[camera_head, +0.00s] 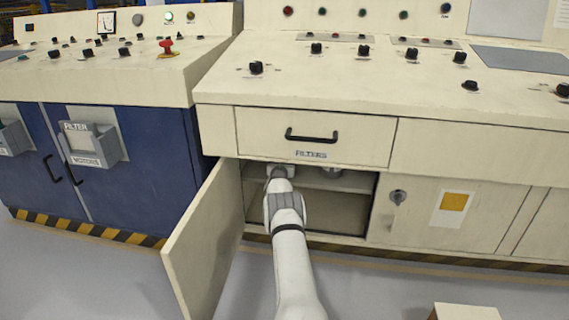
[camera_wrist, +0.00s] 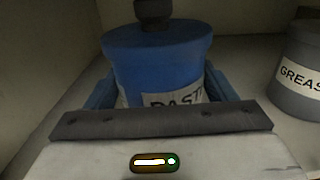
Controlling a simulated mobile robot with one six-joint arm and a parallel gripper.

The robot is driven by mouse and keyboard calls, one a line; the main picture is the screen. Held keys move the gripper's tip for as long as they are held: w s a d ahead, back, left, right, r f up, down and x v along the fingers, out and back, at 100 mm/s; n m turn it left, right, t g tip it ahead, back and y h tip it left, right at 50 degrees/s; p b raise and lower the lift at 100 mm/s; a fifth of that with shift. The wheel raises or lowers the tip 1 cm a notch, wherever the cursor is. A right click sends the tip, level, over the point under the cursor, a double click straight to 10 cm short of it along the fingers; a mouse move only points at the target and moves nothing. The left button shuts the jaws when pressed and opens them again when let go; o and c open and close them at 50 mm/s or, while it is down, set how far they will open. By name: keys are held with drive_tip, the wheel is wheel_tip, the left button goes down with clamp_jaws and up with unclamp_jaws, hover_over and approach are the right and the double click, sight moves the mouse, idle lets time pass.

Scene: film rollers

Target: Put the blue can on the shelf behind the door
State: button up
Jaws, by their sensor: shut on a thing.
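The blue can (camera_wrist: 155,60) has a dark knob on its lid and a white label reading "PAST", partly hidden. My gripper (camera_wrist: 158,82) is shut on it, one finger on each side. In the head view my gripper (camera_head: 280,172) reaches into the open cabinet, at the left part of the shelf (camera_head: 352,182). The can is hidden there by my arm. I cannot tell whether the can's bottom touches the shelf. The cabinet door (camera_head: 203,245) stands open, swung out to the left of my arm.
A grey can labelled "GREAS" (camera_wrist: 300,72) stands to the right of the blue can; its base also shows in the head view (camera_head: 332,172). A closed drawer marked FILTERS (camera_head: 315,136) is above the opening. The lower compartment (camera_head: 335,212) looks empty.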

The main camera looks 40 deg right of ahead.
drive_tip(key=shift+w+d, duration=0.25)
drive_tip(key=shift+d, duration=0.1)
drive_tip(key=shift+d, duration=0.1)
drive_tip(key=shift+f, duration=0.55)
idle(0.5)
drive_tip(key=o, duration=1.1)
drive_tip(key=shift+f, duration=0.1)
drive_tip(key=shift+s, duration=0.1)
